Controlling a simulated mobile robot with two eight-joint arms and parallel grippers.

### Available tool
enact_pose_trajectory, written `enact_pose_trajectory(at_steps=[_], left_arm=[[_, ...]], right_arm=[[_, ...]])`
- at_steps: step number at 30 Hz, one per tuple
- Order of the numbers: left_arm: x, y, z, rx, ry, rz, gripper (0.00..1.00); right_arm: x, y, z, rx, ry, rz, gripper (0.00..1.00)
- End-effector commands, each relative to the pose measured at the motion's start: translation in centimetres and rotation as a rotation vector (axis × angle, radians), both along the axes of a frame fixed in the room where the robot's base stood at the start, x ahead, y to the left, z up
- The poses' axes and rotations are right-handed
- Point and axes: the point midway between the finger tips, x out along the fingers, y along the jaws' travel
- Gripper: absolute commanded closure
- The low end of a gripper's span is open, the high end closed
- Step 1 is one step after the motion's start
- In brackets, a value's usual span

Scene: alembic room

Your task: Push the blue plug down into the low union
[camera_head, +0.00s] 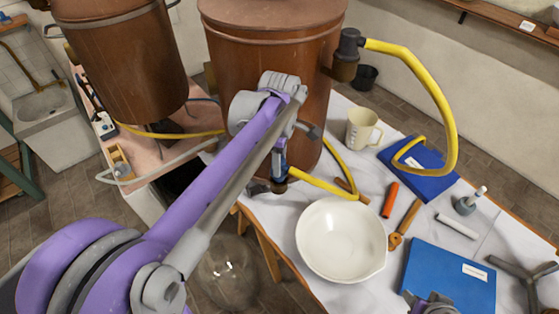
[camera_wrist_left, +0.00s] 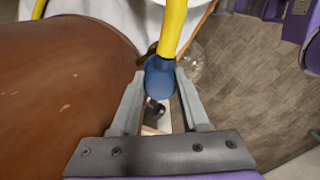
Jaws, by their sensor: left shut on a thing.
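The blue plug (camera_wrist_left: 159,77) sits between the two fingers of my left gripper (camera_wrist_left: 160,100) in the left wrist view. The gripper is shut on it, and a yellow hose (camera_wrist_left: 173,25) runs up from the plug. In the head view the left gripper (camera_head: 280,160) points down beside the copper vessel, at the table's left edge. A small dark fitting (camera_wrist_left: 156,109) shows beyond the plug; I cannot tell whether it is the low union or whether the plug touches it. A small part of my right arm (camera_head: 432,304) shows at the bottom; its fingers are not visible.
The copper vessel (camera_head: 270,55) stands close beside the left gripper. A white bowl (camera_head: 340,240), a beige jug (camera_head: 362,128), a blue book (camera_head: 450,275) and small tools occupy the table. A yellow hose (camera_head: 448,100) loops from the upper fitting (camera_head: 347,55).

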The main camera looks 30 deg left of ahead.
Motion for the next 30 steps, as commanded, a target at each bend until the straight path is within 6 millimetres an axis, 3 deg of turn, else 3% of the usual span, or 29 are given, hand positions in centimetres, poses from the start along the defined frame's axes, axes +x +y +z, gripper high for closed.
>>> enact_pose_trajectory(at_steps=[30], left_arm=[[0.0,0.0,-1.2,0.000,0.000,0.000,1.00]], right_arm=[[-0.4,0.0,-0.9,0.000,0.007,0.000,0.50]])
